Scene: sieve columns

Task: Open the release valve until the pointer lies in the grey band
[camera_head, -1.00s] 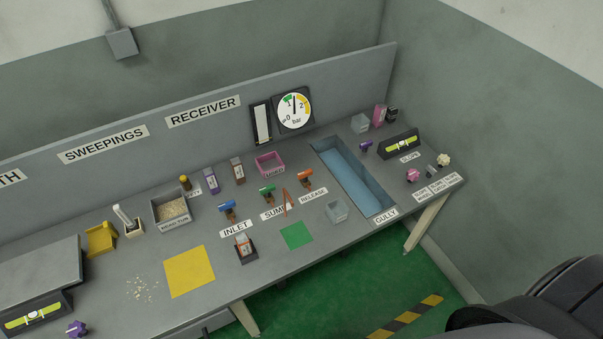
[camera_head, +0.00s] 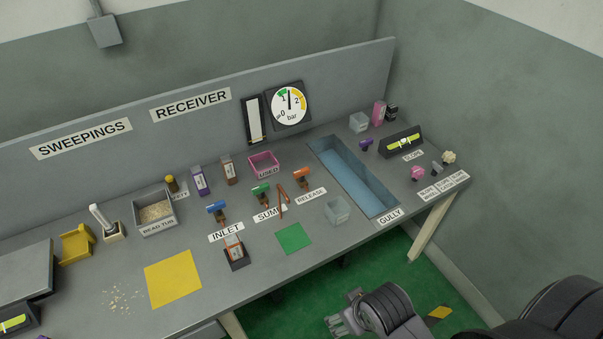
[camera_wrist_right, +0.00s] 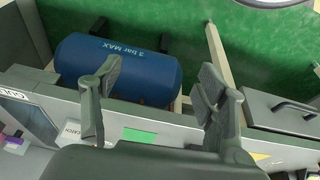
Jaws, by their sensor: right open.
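The release valve (camera_head: 302,176) has an orange handle and stands on the bench behind the RELEASE label (camera_head: 311,196). The round gauge (camera_head: 289,106) is on the back panel. Its dark pointer stands about upright, between a green patch on the left and a yellow one on the right. I cannot make out a grey band. My right gripper (camera_head: 340,321) is open and empty, in front of the bench and below its top, well away from the valve. In the right wrist view its two fingers (camera_wrist_right: 160,85) are spread apart. My left gripper is not in view.
The green-handled sump valve (camera_head: 262,193) and blue-handled inlet valve (camera_head: 217,210) stand left of the release valve. Orange tongs-like sticks (camera_head: 283,200) stand close by. A clear cup (camera_head: 338,210) is in front. A blue tank (camera_wrist_right: 120,68) shows in the right wrist view.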

